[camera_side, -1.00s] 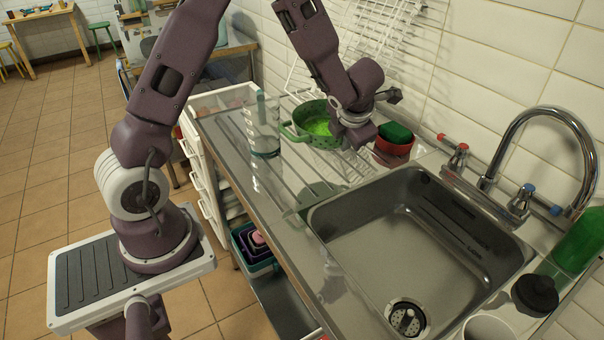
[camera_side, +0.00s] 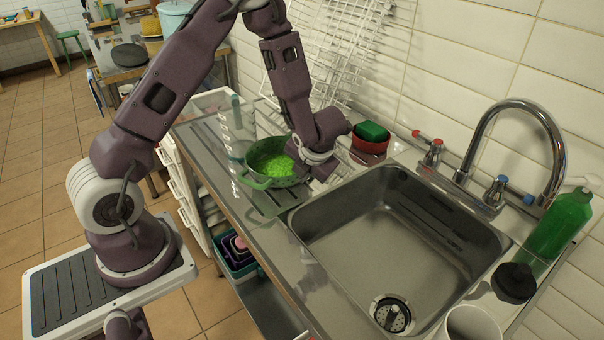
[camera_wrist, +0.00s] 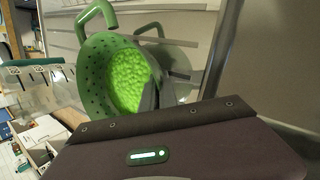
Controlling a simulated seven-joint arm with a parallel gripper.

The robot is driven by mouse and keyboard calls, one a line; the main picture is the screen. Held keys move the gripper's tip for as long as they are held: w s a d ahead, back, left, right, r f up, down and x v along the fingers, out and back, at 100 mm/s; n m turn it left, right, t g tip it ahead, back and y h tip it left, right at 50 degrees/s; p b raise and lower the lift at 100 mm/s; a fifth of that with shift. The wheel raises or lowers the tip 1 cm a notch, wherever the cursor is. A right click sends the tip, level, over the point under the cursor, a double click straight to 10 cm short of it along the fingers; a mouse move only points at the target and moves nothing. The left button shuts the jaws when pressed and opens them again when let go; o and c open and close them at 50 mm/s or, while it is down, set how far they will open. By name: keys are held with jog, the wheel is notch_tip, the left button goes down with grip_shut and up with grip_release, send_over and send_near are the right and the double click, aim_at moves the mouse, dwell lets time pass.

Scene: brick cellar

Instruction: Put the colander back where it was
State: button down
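The green colander (camera_side: 262,178) holds bright green peas (camera_side: 278,167). It is just above or on the metal drainboard (camera_side: 205,148), left of the sink; I cannot tell if its base touches. My gripper (camera_side: 298,168) is at its right rim and appears shut on that wall, though the fingertips are mostly hidden in the side view. In the wrist view the colander (camera_wrist: 95,72) fills the upper middle, with a handle at its top left. A dark finger of my gripper (camera_wrist: 152,95) reaches inside the rim, beside the peas (camera_wrist: 125,80). A dark green reflection shows beside it on the steel.
A red bowl with a green sponge (camera_side: 370,138) is near the wall. The empty sink (camera_side: 395,235), tap (camera_side: 545,125) and green bottle (camera_side: 560,225) are on the right. A white wire rack (camera_side: 350,45) leans on the wall.

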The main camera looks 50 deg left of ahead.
jog(key=shift+f, duration=0.1)
jog(key=c, duration=1.6)
grip_release()
jog(key=shift+c, duration=0.2)
jog(key=w+d+r+m+t+h, duration=0.3)
jog(key=d+r+m+t, duration=0.35)
jog(key=r, duration=0.75)
jog(key=w+d+r+m+t+h, duration=0.25)
jog(key=d+r+m, duration=0.6)
jog(key=r, duration=0.55)
jog(key=s+d+r+m+g+h, duration=0.1)
jog(key=s+d+r+m+h, duration=0.15)
jog(key=s+m, duration=0.45)
jog(key=s+d+r+m+h, duration=0.1)
jog(key=s+d+m, duration=0.2)
jog(key=s+m, duration=0.45)
jog(key=s+a+f+m+g+y, duration=0.1)
jog(key=s+a+f+m+g, duration=0.1)
jog(key=s, duration=0.5)
jog(key=s+a+f+m+g+y, duration=0.1)
jog(key=s+a+f+m+y, duration=0.1)
jog(key=s+a+f+m, duration=0.3)
jog(key=s+a+m, duration=0.1)
jog(key=s+m, duration=0.2)
jog(key=shift+a+g, duration=0.2)
jog(key=shift+g, duration=0.2)
